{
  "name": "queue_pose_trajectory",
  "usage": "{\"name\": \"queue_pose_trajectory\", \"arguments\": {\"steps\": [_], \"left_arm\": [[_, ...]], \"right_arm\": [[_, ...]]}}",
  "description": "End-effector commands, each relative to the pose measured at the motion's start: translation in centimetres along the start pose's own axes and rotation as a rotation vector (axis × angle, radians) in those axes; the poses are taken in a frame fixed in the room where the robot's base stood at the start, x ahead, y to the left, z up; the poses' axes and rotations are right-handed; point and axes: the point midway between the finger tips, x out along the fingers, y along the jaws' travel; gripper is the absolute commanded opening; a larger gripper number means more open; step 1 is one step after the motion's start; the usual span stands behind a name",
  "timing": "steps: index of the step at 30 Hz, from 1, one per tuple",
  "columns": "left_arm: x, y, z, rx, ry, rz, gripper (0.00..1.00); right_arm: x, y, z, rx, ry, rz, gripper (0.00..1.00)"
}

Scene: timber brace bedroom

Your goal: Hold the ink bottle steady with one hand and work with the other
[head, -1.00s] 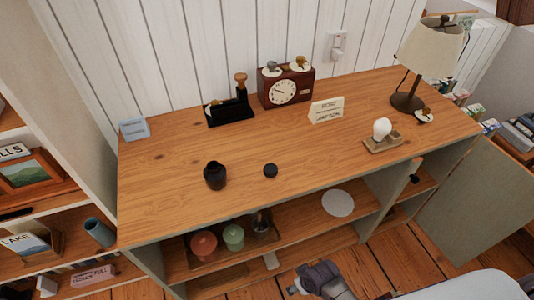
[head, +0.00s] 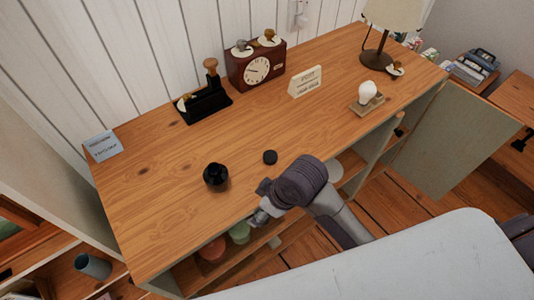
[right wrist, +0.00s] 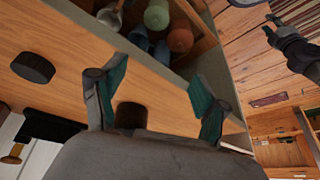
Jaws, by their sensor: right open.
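The dark ink bottle (head: 215,178) stands upright on the wooden desk (head: 150,220), near its front edge, with its round mouth uncovered. A small black round cap (head: 270,157) lies behind it to the right. My right gripper (head: 258,203) is open and empty beside the desk's front edge, right of the bottle and apart from it. In the right wrist view its green-padded fingers (right wrist: 158,82) are spread. A dark cylinder, seemingly the bottle (right wrist: 130,115), shows beyond them, partly hidden. My left gripper (right wrist: 285,28) shows only at that view's top right, its opening unclear.
Pots (head: 240,232) sit on the shelf below. The desk around the bottle is clear.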

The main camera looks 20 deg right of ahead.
Motion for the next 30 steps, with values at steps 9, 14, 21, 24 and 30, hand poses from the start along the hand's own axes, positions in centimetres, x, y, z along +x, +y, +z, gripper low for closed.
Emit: {"name": "queue_pose_trajectory", "arguments": {"steps": [9,14,21,24,30], "left_arm": [[0.0,0.7,0.3,-0.005,-0.003,0.008,0.40],[-0.1,0.7,0.3,-0.005,-0.003,0.008,0.40],[-0.1,0.6,0.3,-0.004,-0.003,0.007,0.40],[-0.1,0.6,0.3,-0.004,-0.003,0.007,0.40],[0.0,0.3,0.3,-0.002,-0.003,0.004,0.40]], "right_arm": [[-0.1,0.3,-3.7,-0.210,-0.021,-0.042,0.74],[-0.6,1.3,-6.3,-0.396,-0.067,-0.065,0.74],[-3.1,5.3,-9.7,-0.711,-0.231,-0.082,0.74],[-4.8,7.6,-10.6,-0.803,-0.313,-0.085,0.74],[-8.3,11.6,-11.6,-0.899,-0.440,-0.088,0.74]]}}
